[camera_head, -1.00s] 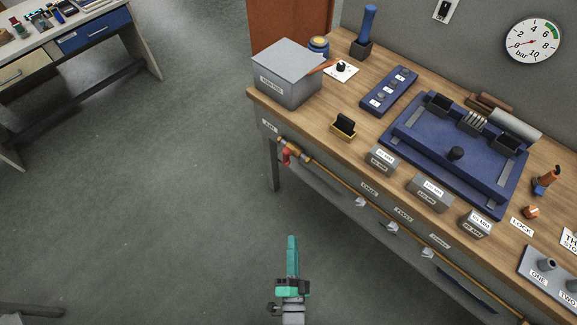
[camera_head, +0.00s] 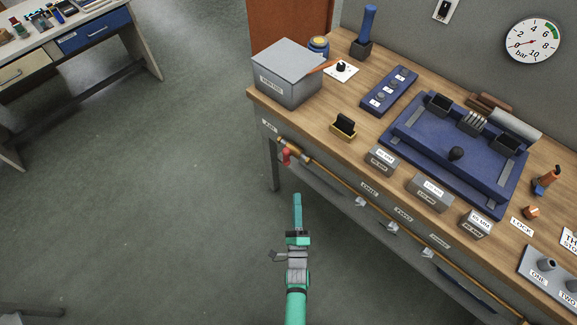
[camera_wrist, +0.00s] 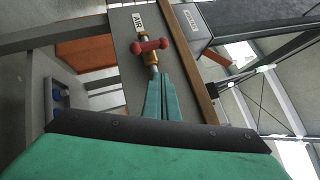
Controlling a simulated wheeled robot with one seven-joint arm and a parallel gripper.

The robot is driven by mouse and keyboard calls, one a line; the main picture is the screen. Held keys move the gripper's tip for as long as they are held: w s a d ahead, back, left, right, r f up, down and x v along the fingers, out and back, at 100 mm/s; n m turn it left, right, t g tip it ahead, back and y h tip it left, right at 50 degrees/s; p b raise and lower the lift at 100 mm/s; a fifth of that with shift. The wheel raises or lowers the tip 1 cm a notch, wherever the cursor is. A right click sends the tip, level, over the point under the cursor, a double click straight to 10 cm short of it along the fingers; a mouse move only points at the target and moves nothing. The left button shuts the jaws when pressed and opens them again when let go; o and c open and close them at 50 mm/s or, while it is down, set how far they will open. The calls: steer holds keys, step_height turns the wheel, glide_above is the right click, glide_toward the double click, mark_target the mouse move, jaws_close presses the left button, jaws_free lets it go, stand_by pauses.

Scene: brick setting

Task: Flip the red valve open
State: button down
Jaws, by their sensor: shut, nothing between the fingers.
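The red valve (camera_head: 286,155) is a small red handle on a brass fitting at the left end of a brass pipe (camera_head: 340,185) along the bench's front. In the wrist view the red handle (camera_wrist: 151,46) lies across the brass body, under a label reading AIR. My gripper (camera_head: 297,196) is teal, shut and empty. In the head view it is below the valve, over the floor. In the wrist view my gripper (camera_wrist: 164,82) points toward the valve, its fingertips showing just below the handle. I cannot tell the exact gap; no contact is clear.
The wooden workbench (camera_head: 355,125) carries a grey box (camera_head: 288,75), a blue fixture (camera_head: 455,155) and labelled blocks. Several small fittings sit along the pipe to the right. Open floor (camera_head: 150,200) lies left of the bench. A pressure gauge (camera_head: 532,41) hangs on the wall.

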glide_toward(289, 154)
steer(key=w+d, duration=0.2)
steer(key=d, duration=0.1)
steer(key=shift+w+a+r, duration=1.25)
steer(key=shift+w+a, duration=0.1)
steer(key=shift+a, duration=0.05)
